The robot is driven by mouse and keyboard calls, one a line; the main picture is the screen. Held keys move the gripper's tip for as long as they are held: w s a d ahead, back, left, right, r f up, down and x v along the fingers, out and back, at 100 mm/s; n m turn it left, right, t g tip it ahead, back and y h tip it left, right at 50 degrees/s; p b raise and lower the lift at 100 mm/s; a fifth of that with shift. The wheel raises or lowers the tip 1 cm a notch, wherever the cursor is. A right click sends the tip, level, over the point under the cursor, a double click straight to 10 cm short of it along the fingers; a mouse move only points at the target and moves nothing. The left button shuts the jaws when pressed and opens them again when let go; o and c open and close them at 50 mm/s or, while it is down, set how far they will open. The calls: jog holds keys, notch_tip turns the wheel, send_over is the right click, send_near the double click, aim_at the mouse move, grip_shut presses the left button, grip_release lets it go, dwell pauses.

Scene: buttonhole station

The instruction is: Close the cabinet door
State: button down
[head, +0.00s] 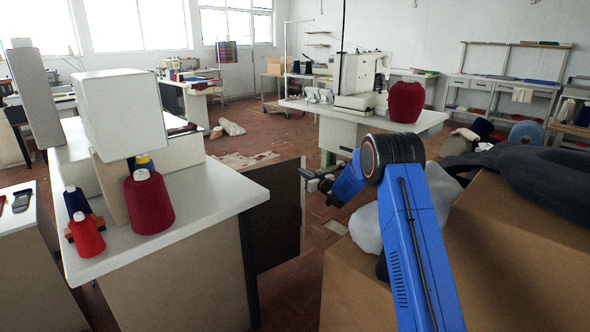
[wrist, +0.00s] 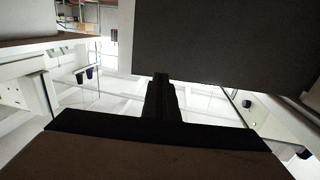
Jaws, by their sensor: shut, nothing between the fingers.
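The cabinet door (head: 272,218) is a dark upright panel in the head view. It stands open, sticking out to the right from the white-topped cabinet (head: 185,275). My gripper (head: 307,180) is shut and empty, at the free right edge of the door. I cannot tell from the head view whether it touches the door. In the wrist view the shut fingers (wrist: 160,92) point up at the middle, close to the lower edge of a large dark panel (wrist: 215,40), which looks like the door. The cabinet's inside is hidden.
Thread cones, including a dark red one (head: 149,201), stand on the cabinet top. A cardboard box (head: 500,260) with dark cloth (head: 545,180) fills the right front. A sewing table (head: 345,130) stands behind my gripper. Red floor lies between cabinet and box.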

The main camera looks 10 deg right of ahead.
aim_at(291, 165)
jog(key=x, duration=0.7)
dwell(0.3)
